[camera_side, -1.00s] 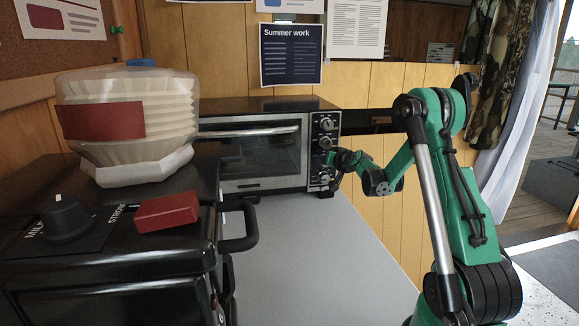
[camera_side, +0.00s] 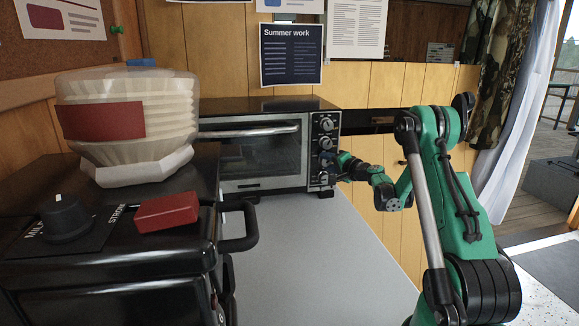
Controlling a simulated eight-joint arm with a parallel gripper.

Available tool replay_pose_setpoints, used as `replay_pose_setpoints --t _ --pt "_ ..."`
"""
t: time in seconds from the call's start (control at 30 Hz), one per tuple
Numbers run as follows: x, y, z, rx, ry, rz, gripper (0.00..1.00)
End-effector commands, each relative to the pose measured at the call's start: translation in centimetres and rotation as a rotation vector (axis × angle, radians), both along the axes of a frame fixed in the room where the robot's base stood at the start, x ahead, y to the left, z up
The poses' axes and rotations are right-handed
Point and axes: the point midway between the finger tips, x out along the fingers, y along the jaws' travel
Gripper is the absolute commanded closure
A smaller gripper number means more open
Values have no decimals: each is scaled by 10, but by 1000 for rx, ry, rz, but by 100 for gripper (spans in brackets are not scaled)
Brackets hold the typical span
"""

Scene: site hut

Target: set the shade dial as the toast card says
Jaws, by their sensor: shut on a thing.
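The toaster oven (camera_side: 262,150) stands at the back of the counter, with a column of knobs on its right-hand panel. The upper knobs (camera_side: 326,124) show clearly; their markings are too small to read. My gripper (camera_side: 328,161) is at the panel, shut on a lower knob that its fingers mostly hide. I cannot read which dial this is or where it points. Another knob (camera_side: 323,178) shows just below the fingers. I cannot make out a toast card; a printed sheet (camera_side: 356,28) on the wall has text too small to read.
A black machine (camera_side: 110,265) with a mild-to-strong dial (camera_side: 65,217), a red block (camera_side: 167,212) and a stack of paper filters (camera_side: 130,115) fills the left foreground. A "Summer work" poster (camera_side: 291,55) hangs above the oven. The grey counter (camera_side: 300,255) is clear.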

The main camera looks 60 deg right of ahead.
Motion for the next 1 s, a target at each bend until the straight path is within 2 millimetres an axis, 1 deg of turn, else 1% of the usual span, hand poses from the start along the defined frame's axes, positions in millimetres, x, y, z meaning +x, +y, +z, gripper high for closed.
replay_pose_setpoints --t 0.33,0.87,0.9,0.97,1.0 --pt "0 0 -1 95 -95 2 100" --pt "0 0 -1 112 -110 3 100" --pt "0 0 -1 112 -110 3 53" --pt "0 0 -1 111 -110 2 36" --pt "0 0 -1 111 -110 2 30"
